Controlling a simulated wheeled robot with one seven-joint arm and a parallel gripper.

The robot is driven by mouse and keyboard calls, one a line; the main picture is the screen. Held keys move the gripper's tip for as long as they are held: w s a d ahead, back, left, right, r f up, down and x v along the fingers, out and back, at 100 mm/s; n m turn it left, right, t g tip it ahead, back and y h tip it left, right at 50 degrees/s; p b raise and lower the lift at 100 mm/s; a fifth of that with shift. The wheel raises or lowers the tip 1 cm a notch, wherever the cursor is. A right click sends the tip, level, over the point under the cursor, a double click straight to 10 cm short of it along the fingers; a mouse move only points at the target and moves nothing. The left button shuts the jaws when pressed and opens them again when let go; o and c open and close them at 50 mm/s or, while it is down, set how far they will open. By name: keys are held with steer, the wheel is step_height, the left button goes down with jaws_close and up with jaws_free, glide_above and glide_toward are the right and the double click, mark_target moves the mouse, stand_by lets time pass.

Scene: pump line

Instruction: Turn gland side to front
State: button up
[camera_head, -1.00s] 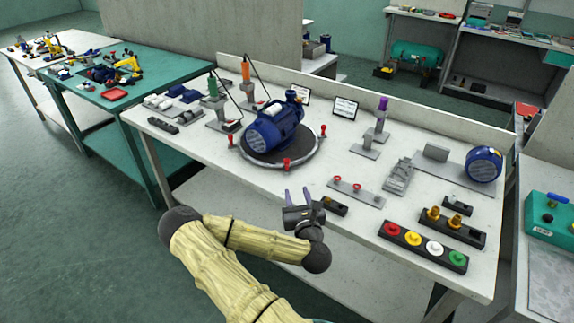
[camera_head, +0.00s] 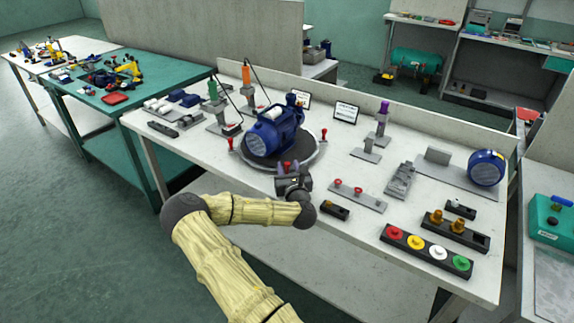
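The blue pump (camera_head: 274,133) with a finned motor end facing front left sits on a round dark turntable (camera_head: 262,160) with a pale rim. Red knobs stand around the rim: one at left (camera_head: 230,143), one at right (camera_head: 324,134), and a front one (camera_head: 287,166), mostly hidden behind my gripper. My gripper (camera_head: 289,170) is at the turntable's front edge, its fingers by the front red knob. The fingers are too small and overlapped to tell whether they are open or touching the knob. Which side of the pump is the gland side is unclear.
A strip of coloured buttons (camera_head: 427,249) is at the front right.

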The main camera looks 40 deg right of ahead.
steer(key=shift+x, duration=0.9)
jaws_close()
steer(key=shift+w+a, duration=0.1)
steer(key=shift+a, duration=0.05)
